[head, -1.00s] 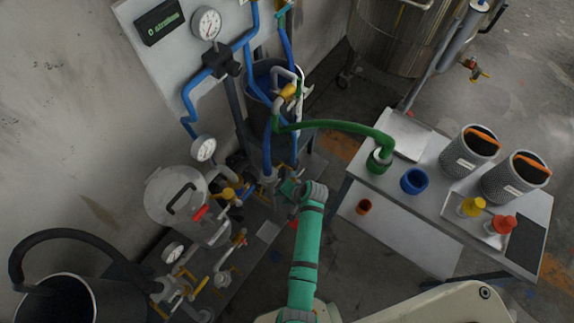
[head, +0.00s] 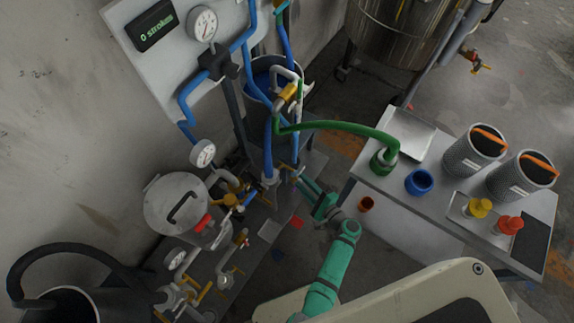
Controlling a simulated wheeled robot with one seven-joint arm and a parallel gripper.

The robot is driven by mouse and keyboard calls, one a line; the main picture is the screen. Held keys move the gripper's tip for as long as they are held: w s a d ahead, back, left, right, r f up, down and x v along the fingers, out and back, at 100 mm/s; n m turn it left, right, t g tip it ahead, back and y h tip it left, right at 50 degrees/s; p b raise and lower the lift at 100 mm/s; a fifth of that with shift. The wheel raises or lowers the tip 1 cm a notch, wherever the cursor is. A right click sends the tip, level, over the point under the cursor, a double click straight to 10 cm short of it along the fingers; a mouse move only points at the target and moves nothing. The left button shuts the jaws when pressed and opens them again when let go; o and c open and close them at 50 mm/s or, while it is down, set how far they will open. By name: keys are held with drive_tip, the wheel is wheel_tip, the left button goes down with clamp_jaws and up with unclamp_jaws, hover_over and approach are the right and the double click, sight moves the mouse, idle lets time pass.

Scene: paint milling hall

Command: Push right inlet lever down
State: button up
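A small yellow lever (head: 287,167) shows on the grey fitting (head: 269,179) at the foot of the blue hose, at the right end of the pipework; it appears to be the right inlet lever. My gripper (head: 299,180) reaches in from the lower right, with its slim teal fingers pointing up and left. The fingertips are close to the lever, just right of and below it. I cannot tell whether they touch it, nor how wide the fingers are parted. No object shows between them.
A gauge board (head: 165,60) rises behind. A green hose (head: 340,127) arches right to a bench (head: 436,180) with filters and cups.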

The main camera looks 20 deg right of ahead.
sight(288, 167)
drive_tip(key=x, duration=1)
drive_tip(key=shift+w+a+f, duration=0.1)
drive_tip(key=shift+w, duration=0.1)
drive_tip(key=shift+a, duration=0.1)
clamp_jaws()
